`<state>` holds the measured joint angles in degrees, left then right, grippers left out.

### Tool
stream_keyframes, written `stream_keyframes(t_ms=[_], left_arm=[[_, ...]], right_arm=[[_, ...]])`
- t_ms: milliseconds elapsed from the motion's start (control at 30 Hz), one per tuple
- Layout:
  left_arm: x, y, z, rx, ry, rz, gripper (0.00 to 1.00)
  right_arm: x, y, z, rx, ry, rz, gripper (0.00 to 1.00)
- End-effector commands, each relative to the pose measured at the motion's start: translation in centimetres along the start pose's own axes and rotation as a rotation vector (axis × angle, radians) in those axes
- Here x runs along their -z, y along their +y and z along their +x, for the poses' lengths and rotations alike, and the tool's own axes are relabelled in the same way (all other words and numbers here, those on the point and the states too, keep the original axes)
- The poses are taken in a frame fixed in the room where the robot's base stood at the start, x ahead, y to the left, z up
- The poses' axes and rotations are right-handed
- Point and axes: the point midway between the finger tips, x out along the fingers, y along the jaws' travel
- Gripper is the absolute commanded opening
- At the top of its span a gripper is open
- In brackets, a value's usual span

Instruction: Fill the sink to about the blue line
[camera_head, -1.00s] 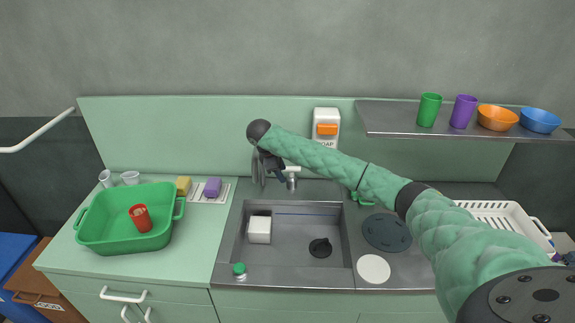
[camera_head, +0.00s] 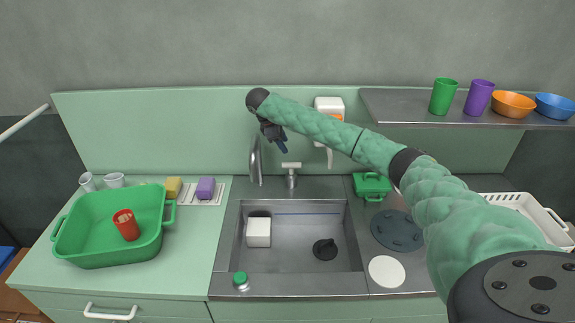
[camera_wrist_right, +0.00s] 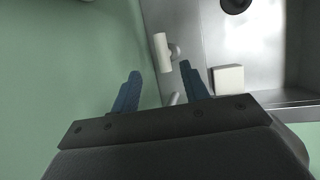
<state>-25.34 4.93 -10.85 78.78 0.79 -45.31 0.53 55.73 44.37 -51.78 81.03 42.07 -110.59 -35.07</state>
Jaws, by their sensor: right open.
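The grey sink (camera_head: 288,262) is set in the counter, with a thin blue line (camera_head: 305,214) on its back wall. I see no water in it and no stream from the tall faucet (camera_head: 256,160). A black plug piece (camera_head: 325,249) and a white block (camera_head: 258,232) are in the basin. The tap handle (camera_head: 291,168) stands behind the sink; it also shows in the right wrist view (camera_wrist_right: 161,52). My right gripper (camera_head: 283,146) is open and empty, above and behind the handle, apart from it; its blue fingers show in the wrist view (camera_wrist_right: 160,76). My left gripper is not in view.
A green tub (camera_head: 95,243) with a red cup (camera_head: 126,224) stands left. Sponges (camera_head: 205,188) lie behind it. A soap dispenser (camera_head: 329,106) is on the wall, partly behind my arm. A shelf (camera_head: 400,111) holds cups and bowls. A green-lidded jar (camera_head: 241,281) stands at the sink's front-left corner.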

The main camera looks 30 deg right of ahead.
Motion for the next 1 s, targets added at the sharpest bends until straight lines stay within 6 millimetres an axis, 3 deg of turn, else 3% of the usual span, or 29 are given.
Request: stream_keyframes(t_ms=[33, 200, 467, 667, 1000], left_arm=[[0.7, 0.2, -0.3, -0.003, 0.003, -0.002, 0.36], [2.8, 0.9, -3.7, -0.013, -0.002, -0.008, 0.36], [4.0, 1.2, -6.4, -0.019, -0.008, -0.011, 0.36], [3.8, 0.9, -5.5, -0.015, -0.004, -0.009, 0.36], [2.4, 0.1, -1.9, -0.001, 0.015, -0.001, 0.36]], right_arm=[[0.5, -0.2, 1.1, 0.000, -0.001, 0.000, 0.45], [1.1, -0.6, 2.6, 0.000, 0.000, 0.000, 0.45], [1.3, -0.7, 3.3, 0.000, -0.001, 0.000, 0.45], [1.2, -0.7, 4.7, 0.002, -0.002, 0.000, 0.45], [1.2, -0.7, 9.4, 0.001, -0.002, 0.001, 0.45]])
